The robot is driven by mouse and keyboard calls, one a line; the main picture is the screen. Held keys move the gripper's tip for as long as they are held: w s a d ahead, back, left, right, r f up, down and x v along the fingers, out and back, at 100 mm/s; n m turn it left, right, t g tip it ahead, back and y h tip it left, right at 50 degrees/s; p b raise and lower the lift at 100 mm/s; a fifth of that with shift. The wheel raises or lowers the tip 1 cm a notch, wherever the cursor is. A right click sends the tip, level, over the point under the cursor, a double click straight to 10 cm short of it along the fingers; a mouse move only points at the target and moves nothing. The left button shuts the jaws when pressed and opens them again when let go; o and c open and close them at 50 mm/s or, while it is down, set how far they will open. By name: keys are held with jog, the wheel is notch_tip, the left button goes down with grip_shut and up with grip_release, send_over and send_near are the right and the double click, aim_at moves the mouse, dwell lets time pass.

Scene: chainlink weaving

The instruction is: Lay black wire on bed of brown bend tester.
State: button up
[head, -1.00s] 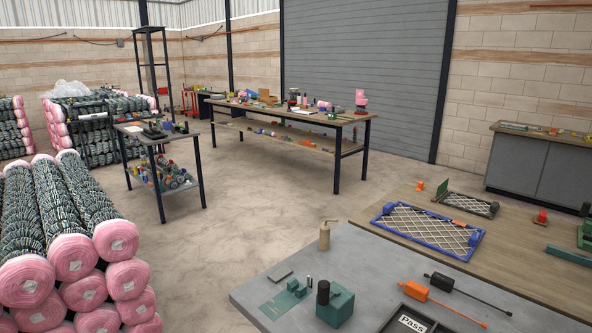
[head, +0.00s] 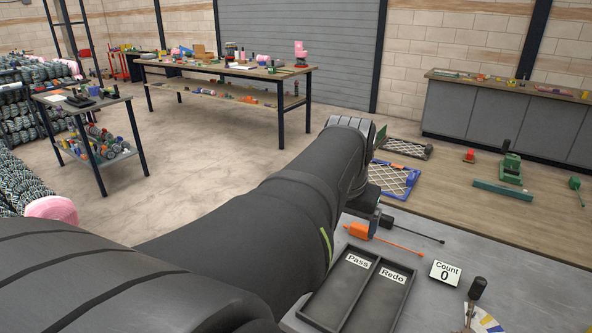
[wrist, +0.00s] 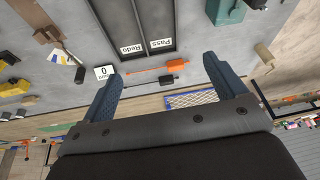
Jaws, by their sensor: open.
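The black wire (head: 420,234), with a black block at one end, lies on the grey table beside the orange wire (head: 398,244). In the wrist view the black block (wrist: 170,79) and the orange wire (wrist: 145,70) show between the fingers. My gripper (wrist: 162,70) is open and empty, pointing toward the table from above; its height over the wires is hard to judge. In the head view my arm hides most of it. A brown piece (wrist: 46,34) at the upper left of the wrist view may be the brown bend tester; its bed cannot be made out.
A black tray (head: 318,303) with Pass and Redo compartments stands in front of the wires. A count sign (head: 445,273) stands to its right. A blue frame with mesh (head: 408,193) lies behind on the wooden surface. A teal block (wrist: 226,12) is at the wrist view's top.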

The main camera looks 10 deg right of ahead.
jog(key=w+d+r, duration=0.2)
jog(key=w+d, duration=0.5)
jog(key=w, duration=0.1)
jog(key=m+g, duration=0.1)
jog(key=g, duration=0.1)
send_over(384, 216)
jog(key=shift+y, duration=0.3)
jog(key=f, duration=2.1)
jog(key=shift+s+d+f, duration=0.2)
jog(key=shift+s+f, duration=0.1)
jog(key=shift+s, duration=0.05)
jog(key=shift+w+a+f, duration=0.15)
jog(key=shift+f, duration=1.2)
jog(key=shift+w+a+f, duration=0.1)
jog(key=shift+w+f, duration=0.05)
jog(key=shift+f, duration=1.2)
jog(key=c, duration=1.1)
